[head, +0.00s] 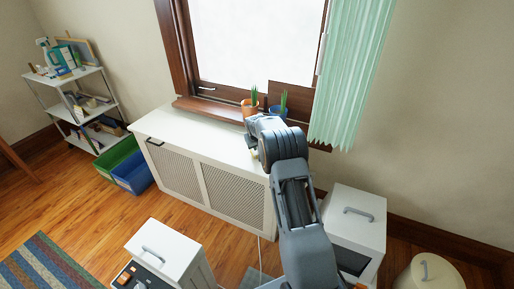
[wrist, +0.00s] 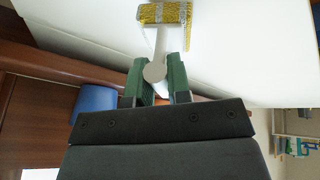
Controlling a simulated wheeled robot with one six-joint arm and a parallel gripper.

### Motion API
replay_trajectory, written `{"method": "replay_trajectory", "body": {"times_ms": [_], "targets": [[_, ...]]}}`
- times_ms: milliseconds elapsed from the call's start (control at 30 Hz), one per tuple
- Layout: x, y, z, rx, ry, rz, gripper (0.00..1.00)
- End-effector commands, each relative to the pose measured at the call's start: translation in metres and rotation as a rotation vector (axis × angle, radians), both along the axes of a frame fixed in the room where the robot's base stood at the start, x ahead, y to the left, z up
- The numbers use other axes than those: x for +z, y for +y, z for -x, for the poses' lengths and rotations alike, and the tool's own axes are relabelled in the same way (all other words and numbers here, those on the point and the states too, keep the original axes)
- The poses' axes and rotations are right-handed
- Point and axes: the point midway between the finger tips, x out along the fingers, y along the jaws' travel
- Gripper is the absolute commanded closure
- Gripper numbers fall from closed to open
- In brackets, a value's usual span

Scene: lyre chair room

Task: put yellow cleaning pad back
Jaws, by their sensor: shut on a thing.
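The yellow cleaning pad (wrist: 165,13) is at the top of the wrist view, with a grey band across it and a pale grey handle (wrist: 155,70). My gripper (wrist: 159,62) has green fingers and is shut on this handle, with the pad beyond the fingertips. A white surface lies behind the pad; I cannot tell whether they touch. In the head view, my gripper (head: 255,142) is over the right end of the white radiator cabinet (head: 185,138), below the window. My arm hides most of it, and only a small pale yellow bit of the pad (head: 254,154) shows.
An orange pot (head: 249,108) and a blue pot (head: 277,112) with plants stand on the windowsill close behind my gripper. A shelf (head: 80,100) with cleaning supplies and green (head: 117,154) and blue (head: 133,173) bins are at left. The cabinet top's left part is clear.

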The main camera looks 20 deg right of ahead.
Motion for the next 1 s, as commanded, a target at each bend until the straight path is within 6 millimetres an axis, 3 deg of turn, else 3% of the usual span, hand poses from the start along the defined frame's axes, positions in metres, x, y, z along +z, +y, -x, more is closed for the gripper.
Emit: {"method": "replay_trajectory", "body": {"times_ms": [433,467,700,1000], "targets": [[-0.0114,0.0005,0.0001,0.001,-0.001,0.000,1.00],[-0.0114,0.0005,0.0001,0.001,-0.001,0.000,0.81],[-0.0104,0.0005,0.0001,0.001,-0.001,0.000,0.58],[-0.0067,0.0004,0.0000,0.000,-0.002,0.000,0.57]]}}
